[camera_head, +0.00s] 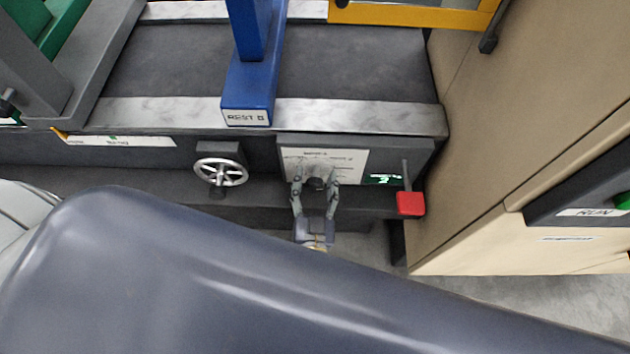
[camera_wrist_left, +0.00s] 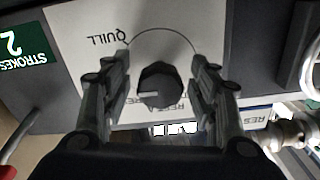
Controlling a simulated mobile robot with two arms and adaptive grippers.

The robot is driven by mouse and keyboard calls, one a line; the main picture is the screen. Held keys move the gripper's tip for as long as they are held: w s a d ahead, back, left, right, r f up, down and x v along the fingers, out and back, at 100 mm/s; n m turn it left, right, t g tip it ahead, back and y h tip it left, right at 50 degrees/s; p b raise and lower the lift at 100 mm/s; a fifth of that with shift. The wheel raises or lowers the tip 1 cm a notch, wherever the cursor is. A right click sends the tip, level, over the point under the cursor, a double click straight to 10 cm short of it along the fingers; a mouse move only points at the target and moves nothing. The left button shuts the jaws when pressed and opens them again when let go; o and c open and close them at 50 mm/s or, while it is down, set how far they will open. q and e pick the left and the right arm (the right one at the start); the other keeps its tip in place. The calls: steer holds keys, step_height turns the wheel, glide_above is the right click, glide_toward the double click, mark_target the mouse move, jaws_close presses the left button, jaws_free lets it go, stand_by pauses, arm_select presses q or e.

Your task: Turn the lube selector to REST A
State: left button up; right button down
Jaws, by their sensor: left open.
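The lube selector is a dark round knob (camera_wrist_left: 160,86) on a white label plate (camera_wrist_left: 75,22). A pale mark on the knob points to the left in the left wrist view. QUILL is readable at the plate's upper left there. The lettering below the knob is partly hidden by the knob and my fingers. My left gripper (camera_head: 316,187) is open, with one finger on each side of the knob (camera_head: 316,184). In the left wrist view gaps show between the knob and both fingers. My right gripper is not in view.
A handwheel (camera_head: 221,172) is left of the selector panel. A red block (camera_head: 411,204) on a lever and a green display (camera_head: 384,180) are to its right. A blue post labelled REST B (camera_head: 250,85) stands behind. A beige cabinet (camera_head: 530,120) bounds the right side.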

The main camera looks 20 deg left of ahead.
arm_select(q)
steer(key=c, duration=1.1)
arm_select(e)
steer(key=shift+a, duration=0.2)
arm_select(q)
steer(key=shift+n, duration=0.4)
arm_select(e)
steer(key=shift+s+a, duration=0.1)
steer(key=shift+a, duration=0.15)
arm_select(q)
steer(key=n, duration=0.3)
steer(key=shift+n, duration=0.4)
steer(key=n, duration=0.4)
steer(key=shift+n, duration=0.3)
steer(key=n+b, duration=0.1)
steer(key=n, duration=0.4)
steer(key=shift+n+b, duration=0.65)
steer(key=shift+n, duration=0.85)
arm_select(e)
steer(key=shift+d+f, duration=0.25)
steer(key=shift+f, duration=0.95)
arm_select(q)
steer(key=shift+n, duration=0.4)
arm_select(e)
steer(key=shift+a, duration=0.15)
